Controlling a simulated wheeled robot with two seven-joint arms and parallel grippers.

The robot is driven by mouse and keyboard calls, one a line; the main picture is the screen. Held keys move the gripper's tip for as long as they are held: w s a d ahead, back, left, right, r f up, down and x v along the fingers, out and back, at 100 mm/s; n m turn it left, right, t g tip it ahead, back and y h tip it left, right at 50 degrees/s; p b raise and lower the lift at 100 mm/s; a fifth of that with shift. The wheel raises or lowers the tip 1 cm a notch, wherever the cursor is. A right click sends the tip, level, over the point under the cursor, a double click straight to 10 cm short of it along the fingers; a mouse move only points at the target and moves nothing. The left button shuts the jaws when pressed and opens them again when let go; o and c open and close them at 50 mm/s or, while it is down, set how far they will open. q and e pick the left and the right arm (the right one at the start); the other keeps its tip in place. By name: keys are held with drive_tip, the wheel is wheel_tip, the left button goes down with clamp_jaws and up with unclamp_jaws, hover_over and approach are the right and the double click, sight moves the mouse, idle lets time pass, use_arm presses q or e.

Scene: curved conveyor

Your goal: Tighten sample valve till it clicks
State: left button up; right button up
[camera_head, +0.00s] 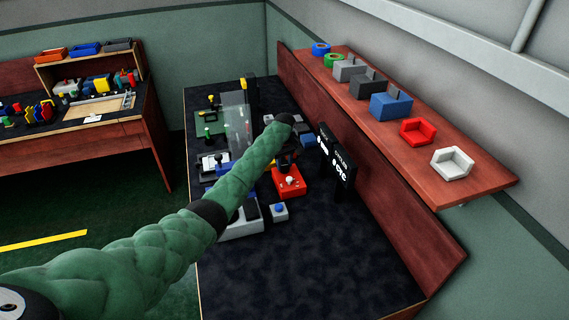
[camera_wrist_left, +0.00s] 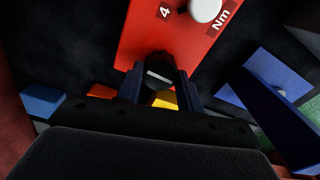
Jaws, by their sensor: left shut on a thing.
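A red box (camera_head: 289,186) stands on the dark bench top in the head view. In the left wrist view the red box (camera_wrist_left: 150,38) carries the marks "4" and "Nm" and a white round knob (camera_wrist_left: 205,9). A black round knob with a white line (camera_wrist_left: 160,74), which looks like the sample valve, sits at its near edge. My left gripper (camera_wrist_left: 161,88) has its two fingers on either side of this knob, shut on it. In the head view my left gripper (camera_head: 287,157) is dark and partly hidden by my green arm. My right gripper is not in view.
A black panel with white lettering (camera_head: 337,163) stands right of the red box. A small grey box with a blue button (camera_head: 279,211) is in front. A clear upright sheet (camera_head: 236,122) stands left. The near bench top (camera_head: 320,265) is clear. A shelf (camera_head: 476,187) holds bins at right.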

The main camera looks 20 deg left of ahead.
use_arm(q)
drive_tip(key=m+p, duration=0.1)
drive_tip(key=m, duration=0.2)
drive_tip(key=shift+r+m, duration=0.1)
drive_tip(key=shift+m, duration=0.3)
drive_tip(key=m, duration=0.2)
drive_tip(key=shift+m, duration=0.4)
drive_tip(key=m, duration=0.3)
drive_tip(key=shift+p, duration=0.35)
drive_tip(key=shift+m, duration=0.8)
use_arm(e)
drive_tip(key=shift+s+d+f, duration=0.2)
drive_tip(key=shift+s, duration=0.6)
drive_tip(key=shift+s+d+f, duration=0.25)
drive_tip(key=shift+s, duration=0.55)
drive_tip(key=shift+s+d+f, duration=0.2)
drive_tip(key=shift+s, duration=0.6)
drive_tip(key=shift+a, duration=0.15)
use_arm(q)
drive_tip(key=o, duration=1)
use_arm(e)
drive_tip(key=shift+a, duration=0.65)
